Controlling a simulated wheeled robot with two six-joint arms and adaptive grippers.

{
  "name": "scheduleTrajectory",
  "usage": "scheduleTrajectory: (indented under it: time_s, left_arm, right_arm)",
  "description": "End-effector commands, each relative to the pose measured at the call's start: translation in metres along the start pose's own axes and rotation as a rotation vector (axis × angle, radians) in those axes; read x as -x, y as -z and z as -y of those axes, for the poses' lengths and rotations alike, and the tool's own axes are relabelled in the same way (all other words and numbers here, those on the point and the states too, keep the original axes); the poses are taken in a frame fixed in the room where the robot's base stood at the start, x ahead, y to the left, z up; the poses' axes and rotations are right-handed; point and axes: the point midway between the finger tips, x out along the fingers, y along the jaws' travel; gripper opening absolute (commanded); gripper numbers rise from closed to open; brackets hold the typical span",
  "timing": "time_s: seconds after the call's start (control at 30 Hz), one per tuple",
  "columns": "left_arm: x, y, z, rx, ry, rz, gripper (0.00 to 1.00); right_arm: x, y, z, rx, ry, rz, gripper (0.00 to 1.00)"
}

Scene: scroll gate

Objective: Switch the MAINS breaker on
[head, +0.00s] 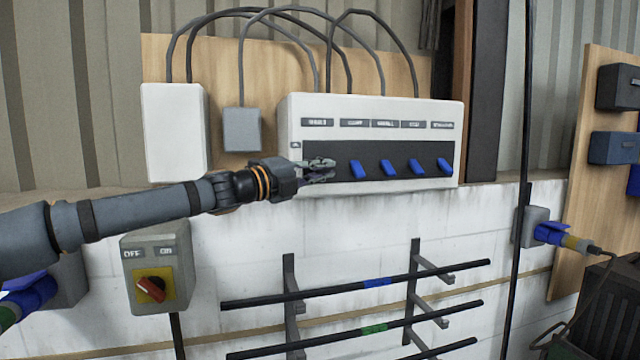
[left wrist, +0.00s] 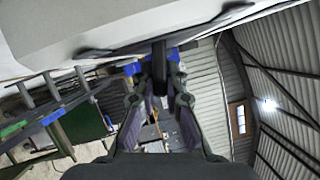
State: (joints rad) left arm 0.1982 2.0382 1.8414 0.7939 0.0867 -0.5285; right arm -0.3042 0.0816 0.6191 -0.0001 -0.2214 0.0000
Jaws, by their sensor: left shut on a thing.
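The white breaker box (head: 370,106) hangs on a wooden board, with a row of small labels (head: 317,122) too blurred to read surely. Several blue breaker levers (head: 387,168) stand in its dark strip. My left gripper (head: 322,168) is at the left end of that strip, under the leftmost label, and covers the breaker there. In the left wrist view the left gripper (left wrist: 160,100) has its fingers closed around a dark lever (left wrist: 159,62), with blue levers beyond it. The lever's exact tilt is hard to tell. My right gripper is out of view.
A grey switch box with a red rotary knob (head: 152,288) is below my left arm. A rack of dark rods (head: 350,291) is on the wall below the breaker box. A dark vertical pole (head: 517,200) stands to the right. Cables loop above the box.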

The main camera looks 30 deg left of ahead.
Motion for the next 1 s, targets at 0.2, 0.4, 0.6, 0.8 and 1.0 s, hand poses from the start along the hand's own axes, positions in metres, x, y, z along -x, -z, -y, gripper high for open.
scheduleTrajectory:
  time_s: [0.2,0.4,0.6,0.8,1.0]
  left_arm:
    - [0.0,0.0,0.004,0.139,-0.065,0.0,0.0]
    - [-0.001,-0.002,0.015,0.292,-0.127,0.001,0.0]
    - [-0.003,-0.007,0.026,0.466,-0.197,0.0,0.0]
    - [-0.004,-0.011,0.033,0.616,-0.257,0.0,0.0]
    - [-0.005,-0.014,0.036,0.726,-0.3,-0.001,0.0]
  right_arm:
    - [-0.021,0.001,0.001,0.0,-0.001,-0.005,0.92]
    - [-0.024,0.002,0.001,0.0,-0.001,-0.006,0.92]
    - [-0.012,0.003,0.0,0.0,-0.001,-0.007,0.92]
    - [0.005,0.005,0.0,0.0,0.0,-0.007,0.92]
    - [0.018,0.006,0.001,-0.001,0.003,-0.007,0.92]
